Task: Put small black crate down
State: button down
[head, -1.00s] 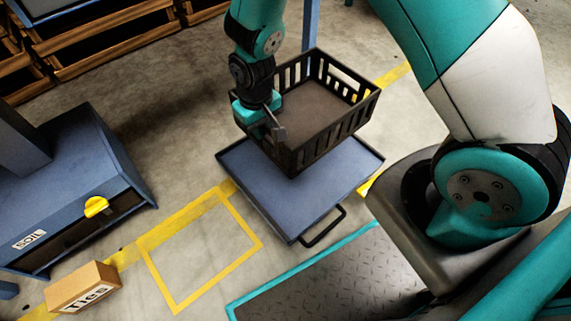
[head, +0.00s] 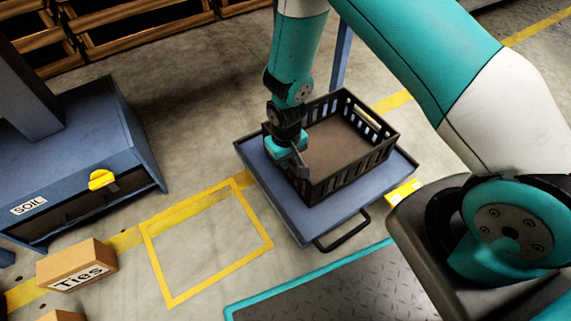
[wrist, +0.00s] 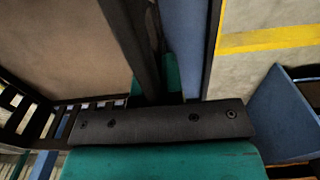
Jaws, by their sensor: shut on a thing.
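The small black crate (head: 347,176) is an empty slatted box over the blue flat cart (head: 270,196) in the head view. It looks level and sits at or very close to the cart top; I cannot tell whether it touches. My gripper (head: 297,160) is shut on the crate's left wall. In the wrist view the crate's wall (wrist: 128,40) runs into the jaws of my gripper (wrist: 158,88), with the crate's brown floor (wrist: 55,45) to the left. The jaw tips are partly hidden by the gripper body.
The cart has a black handle (head: 343,232) at its front. A yellow floor square (head: 207,245) is empty to its left. A blue SOIL machine (head: 75,165) and a Ties box (head: 77,266) stand at the left. Wooden pallets (head: 140,30) are at the back.

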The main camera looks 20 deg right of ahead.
jog(key=shift+f, duration=0.4)
jog(key=shift+f, duration=0.15)
jog(key=c, duration=1.2)
grip_release()
jog(key=shift+c, duration=0.2)
